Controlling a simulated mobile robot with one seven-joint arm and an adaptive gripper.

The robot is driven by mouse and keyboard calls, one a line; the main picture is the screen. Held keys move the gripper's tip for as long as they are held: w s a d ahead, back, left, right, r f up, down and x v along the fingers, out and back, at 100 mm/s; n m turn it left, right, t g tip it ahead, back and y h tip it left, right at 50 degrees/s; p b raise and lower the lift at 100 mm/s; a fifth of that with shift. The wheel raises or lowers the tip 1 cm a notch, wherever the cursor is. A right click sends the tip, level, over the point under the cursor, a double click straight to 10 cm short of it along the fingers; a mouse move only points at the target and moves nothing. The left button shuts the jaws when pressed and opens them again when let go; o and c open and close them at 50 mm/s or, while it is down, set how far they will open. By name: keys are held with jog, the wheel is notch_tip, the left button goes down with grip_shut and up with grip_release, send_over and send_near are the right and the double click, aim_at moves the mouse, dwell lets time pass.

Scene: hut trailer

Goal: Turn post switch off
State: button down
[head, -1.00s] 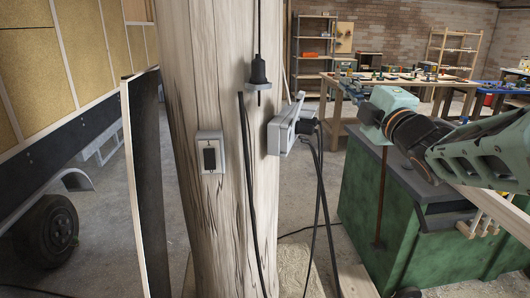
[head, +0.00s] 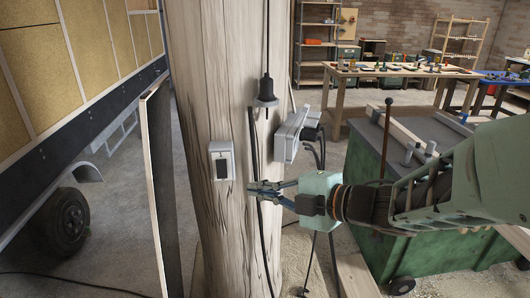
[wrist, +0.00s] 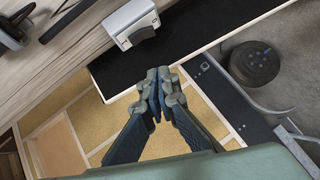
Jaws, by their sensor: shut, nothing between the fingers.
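The post switch (head: 222,161) is a light grey box with a dark rocker, fixed to the face of the thick wooden post (head: 205,90). My gripper (head: 252,190) is shut and empty. In the head view it lies in front of the post, to the right of and a little below the switch, pointing left. In the wrist view the closed fingertips (wrist: 157,78) are below the switch and apart from it.
A grey socket box (head: 292,134) with plugged cables sits on the post's right side. A black plug (head: 265,90) and cables hang down the post. A dark panel (head: 162,190) stands left of the post. A green bench (head: 450,250) stands right, below my arm.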

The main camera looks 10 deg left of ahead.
jog(key=b, duration=0.4)
send_near(222, 169)
jog(key=s+a+f, duration=0.3)
jog(key=a, duration=0.1)
jog(key=shift+w+a+f, duration=0.15)
jog(key=shift+w+a, duration=0.15)
jog(key=shift+w, duration=0.45)
jog(key=shift+w+a+f, duration=0.2)
jog(key=shift+w+a, duration=0.15)
jog(key=shift+w, duration=0.35)
jog(key=shift+w+a+f, duration=0.15)
jog(key=shift+w+a, duration=0.15)
jog(key=shift+w, duration=0.45)
jog(key=shift+b, duration=0.3)
jog(key=b, duration=0.4)
jog(key=shift+w+f+n+t+y, duration=0.3)
jog(key=shift+t, duration=0.1)
jog(key=shift+s+a, duration=0.1)
jog(key=shift+s, duration=0.05)
